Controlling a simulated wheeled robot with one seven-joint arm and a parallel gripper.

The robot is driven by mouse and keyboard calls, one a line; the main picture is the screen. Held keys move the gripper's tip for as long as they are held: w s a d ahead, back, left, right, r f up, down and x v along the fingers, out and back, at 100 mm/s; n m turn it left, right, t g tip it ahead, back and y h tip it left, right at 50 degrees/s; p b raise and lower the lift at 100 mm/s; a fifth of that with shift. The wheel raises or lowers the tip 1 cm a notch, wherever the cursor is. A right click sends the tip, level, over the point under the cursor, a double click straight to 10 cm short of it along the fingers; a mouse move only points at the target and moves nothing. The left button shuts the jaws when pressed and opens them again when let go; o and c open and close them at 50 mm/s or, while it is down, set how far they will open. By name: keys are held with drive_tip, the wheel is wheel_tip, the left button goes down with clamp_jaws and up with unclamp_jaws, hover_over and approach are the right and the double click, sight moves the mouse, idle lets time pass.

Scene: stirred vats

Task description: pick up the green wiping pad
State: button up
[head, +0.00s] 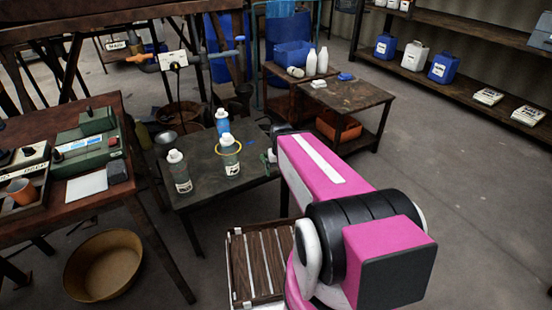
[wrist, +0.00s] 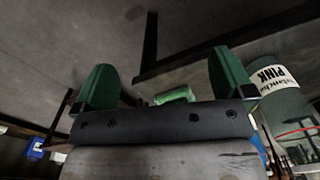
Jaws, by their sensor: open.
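The green wiping pad (wrist: 175,95) shows in the wrist view as a small, bright green, rounded shape just past the dark bar of my gripper, partly hidden by that bar. I cannot make it out in the head view, where my pink arm covers part of the scene. My gripper (wrist: 162,60) has two dark green fingers spread wide, with nothing between their tips. In the head view my gripper (head: 271,156) is mostly hidden behind my arm, at the right edge of the low dark table (head: 205,192).
Several white-capped bottles (head: 179,172) stand on the low table; one labelled PINK (wrist: 272,80) is close on the right in the wrist view. A wooden table (head: 75,212) with green devices is at left. A slatted crate (head: 232,262) and a tan basin (head: 104,265) are on the floor.

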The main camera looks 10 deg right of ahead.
drive_tip(key=w+d+n+g+y, duration=0.1)
drive_tip(key=w+d+n+y, duration=0.2)
drive_tip(key=w+n, duration=0.8)
drive_tip(key=w+d+n+g+y, duration=0.1)
drive_tip(key=w+d+n+y, duration=0.15)
drive_tip(key=w+n, duration=0.9)
drive_tip(key=shift+m, duration=0.45)
drive_tip(key=x, duration=0.5)
drive_tip(key=shift+a+f, duration=0.1)
drive_tip(key=shift+a, duration=0.2)
drive_tip(key=shift+w+x, duration=0.15)
drive_tip(key=shift+x, duration=1.2)
drive_tip(key=shift+w+x, duration=0.1)
drive_tip(key=shift+x, duration=1.2)
drive_tip(key=shift+a, duration=0.15)
drive_tip(key=c, duration=1.1)
